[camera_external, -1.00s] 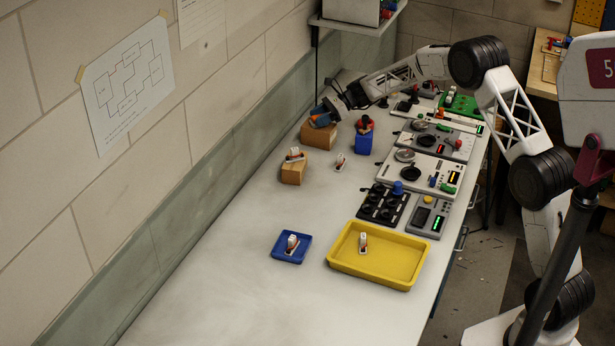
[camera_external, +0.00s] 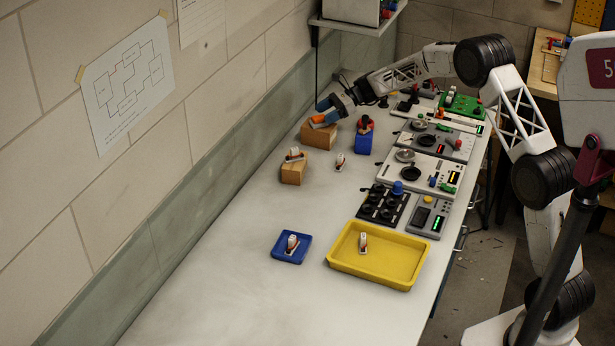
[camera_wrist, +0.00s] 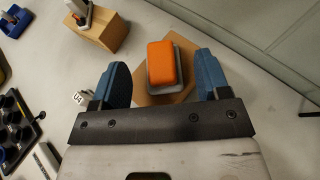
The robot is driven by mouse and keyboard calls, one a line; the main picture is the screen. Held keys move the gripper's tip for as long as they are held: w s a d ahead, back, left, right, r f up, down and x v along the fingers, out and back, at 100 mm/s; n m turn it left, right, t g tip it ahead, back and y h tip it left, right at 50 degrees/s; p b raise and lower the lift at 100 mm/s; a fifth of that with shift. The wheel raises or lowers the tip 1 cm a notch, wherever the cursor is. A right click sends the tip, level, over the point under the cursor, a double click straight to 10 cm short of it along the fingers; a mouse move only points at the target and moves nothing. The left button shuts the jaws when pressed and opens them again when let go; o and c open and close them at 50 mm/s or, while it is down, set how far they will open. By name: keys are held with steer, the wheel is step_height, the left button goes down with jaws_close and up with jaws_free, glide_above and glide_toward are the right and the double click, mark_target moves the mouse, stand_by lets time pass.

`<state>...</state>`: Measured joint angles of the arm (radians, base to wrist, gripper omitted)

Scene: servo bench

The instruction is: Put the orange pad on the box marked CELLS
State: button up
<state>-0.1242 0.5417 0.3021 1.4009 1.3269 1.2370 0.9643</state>
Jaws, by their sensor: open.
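The orange pad (camera_wrist: 168,64) has a grey base and lies on a tan block (camera_wrist: 150,92) in the wrist view. It also shows on the block at the far left of the bench (camera_external: 318,119). My gripper (camera_wrist: 165,75) is open, with one blue finger on each side of the pad and visible gaps to both. In the external view my gripper (camera_external: 332,106) is at the top of that block. I can read no CELLS marking on any box, so I cannot tell which one it is.
A second tan block (camera_external: 293,173) carries a small white part. A blue box (camera_external: 363,143) with a red-and-dark part on top stands to the right. A blue tray (camera_external: 276,254) and a yellow tray (camera_external: 405,276) lie nearer. Instrument panels line the right; the bench's left front is clear.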

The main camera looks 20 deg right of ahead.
steer(key=v, duration=0.9)
steer(key=shift+d+r, duration=0.1)
stand_by(0.6)
steer(key=s+d+r+n+h, duration=0.25)
steer(key=s+r, duration=0.25)
steer(key=s, duration=0.6)
steer(key=s+d+r+n+h, duration=0.25)
steer(key=s+d+r, duration=0.2)
steer(key=s, duration=0.55)
steer(key=s+d+r+n+h, duration=0.2)
steer(key=s+r+n, duration=0.3)
steer(key=s, duration=0.6)
steer(key=s+d+n+t+h, duration=0.1)
steer(key=s+d+n+h, duration=0.1)
steer(key=s, duration=0.9)
steer(key=s+d+f+n+h, duration=0.1)
steer(key=s+d, duration=0.4)
steer(key=s, duration=0.7)
steer(key=s+d+f+n+t+h, duration=0.1)
steer(key=s+d+n+h, duration=0.2)
steer(key=s, duration=0.9)
steer(key=shift+s+d+f+n+t+h, duration=0.2)
steer(key=shift+s+d+n+t+h, duration=0.15)
steer(key=shift+d+n, duration=0.45)
steer(key=shift+w+a, duration=0.1)
